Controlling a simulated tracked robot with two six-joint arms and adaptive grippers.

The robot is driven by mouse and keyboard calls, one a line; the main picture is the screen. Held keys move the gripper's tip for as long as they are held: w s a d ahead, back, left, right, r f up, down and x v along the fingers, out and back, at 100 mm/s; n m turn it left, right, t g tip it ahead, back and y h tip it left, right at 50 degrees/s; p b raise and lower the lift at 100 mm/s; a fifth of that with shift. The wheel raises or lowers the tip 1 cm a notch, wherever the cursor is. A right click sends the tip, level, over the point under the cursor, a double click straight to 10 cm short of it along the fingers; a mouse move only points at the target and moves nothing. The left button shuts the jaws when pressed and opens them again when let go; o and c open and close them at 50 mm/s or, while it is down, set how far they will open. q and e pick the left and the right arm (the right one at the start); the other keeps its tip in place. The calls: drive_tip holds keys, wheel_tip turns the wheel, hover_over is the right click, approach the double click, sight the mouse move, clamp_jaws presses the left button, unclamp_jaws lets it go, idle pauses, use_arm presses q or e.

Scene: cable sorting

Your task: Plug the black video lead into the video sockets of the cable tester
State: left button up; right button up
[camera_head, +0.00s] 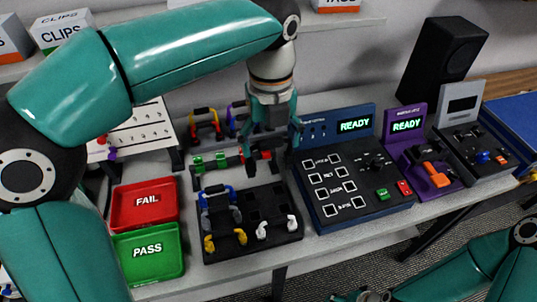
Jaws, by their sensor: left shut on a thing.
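My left gripper (270,148) points down over the rear of the small black rack, left of the cable tester. It is shut on a dark thing that looks like the black video lead (268,136); the fingers hide much of it. The blue cable tester (306,200) stands right of the gripper, its screen (355,125) reading READY. Its sloped panel has rows of white-framed sockets (336,188); their labels are too small to read surely. No lead shows in these sockets. My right gripper (365,297) is partly cut off at the bottom edge, its jaws unclear.
A black tray (275,242) holds blue, grey, yellow and white leads. Green and red leads sit in the rack (203,184) behind it. Red FAIL (126,221) and green PASS (178,272) bins stand left. A purple device (432,188) and a speaker (440,62) stand right.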

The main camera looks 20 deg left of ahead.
use_arm(q)
drive_tip(key=shift+r+p, duration=0.5)
drive_tip(key=shift+r, duration=0.3)
drive_tip(key=shift+r+p, duration=0.95)
drive_tip(key=shift+p, duration=0.2)
drive_tip(key=shift+f, duration=0.1)
